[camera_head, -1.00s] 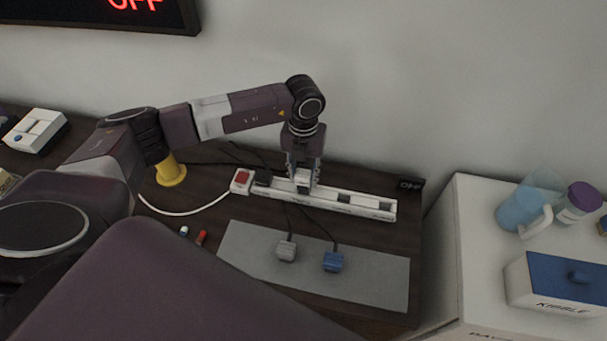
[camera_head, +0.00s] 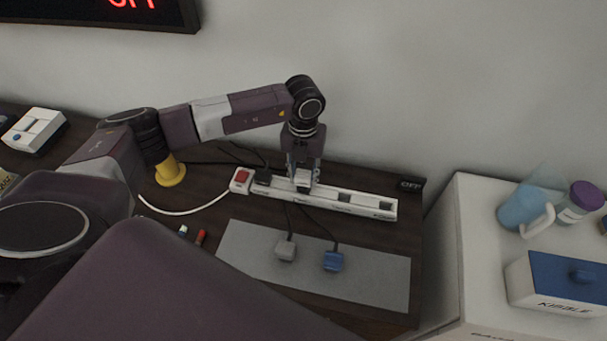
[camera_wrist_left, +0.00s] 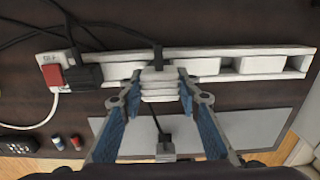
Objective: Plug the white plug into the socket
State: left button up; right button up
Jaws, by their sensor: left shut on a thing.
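The white plug (camera_wrist_left: 160,86) is between the fingers of my left gripper (camera_wrist_left: 158,95), which is shut on it. In the head view my left gripper (camera_head: 303,183) points down over the white power strip (camera_head: 362,207), holding the plug at the strip's left-middle part. In the wrist view the plug overlaps the strip (camera_wrist_left: 290,64); whether its pins are in a socket cannot be told. A black plug (camera_head: 262,177) sits in the strip's left end, next to the red switch (camera_head: 241,178). My right gripper is not in view.
A grey plug (camera_head: 286,250) and a blue plug (camera_head: 333,260) lie on the grey mat (camera_head: 385,281) in front of the strip. A yellow object (camera_head: 170,174) stands left. A white cabinet (camera_head: 475,250) stands further right.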

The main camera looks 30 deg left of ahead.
aim_at(303, 174)
pick_arm(q)
jog(key=shift+f+b, duration=0.5)
jog(key=shift+f, duration=0.25)
jog(key=shift+f+b, duration=0.75)
jog(key=shift+f, duration=0.15)
jog(key=o, duration=1.2)
notch_tip(303, 174, up, 12)
